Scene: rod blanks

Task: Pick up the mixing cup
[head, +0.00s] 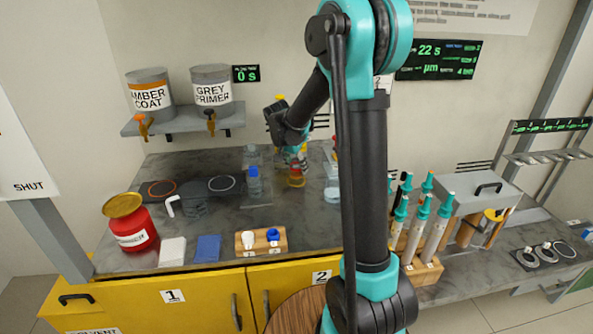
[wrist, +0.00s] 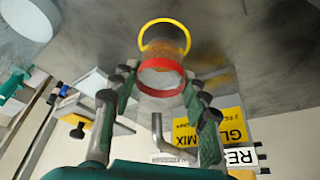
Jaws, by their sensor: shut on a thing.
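The mixing cup is a see-through vessel with amber contents. It has a red ring (wrist: 162,78) at its near end and a yellow ring at its far end in the wrist view. In the head view the amber cup (head: 296,181) is small and sits below my gripper (head: 296,163) at the back of the grey bench. In the wrist view my gripper (wrist: 160,95) has one finger on each side of the cup and is shut on it. I cannot tell whether the cup's base touches the bench.
Clear bottles with blue tops (head: 254,182) stand left of the cup. A red can (head: 129,232), a wooden block with two stoppers (head: 261,243) and a rack of teal-topped tubes (head: 425,230) are nearer. The shelf (head: 185,120) holds two paint tanks.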

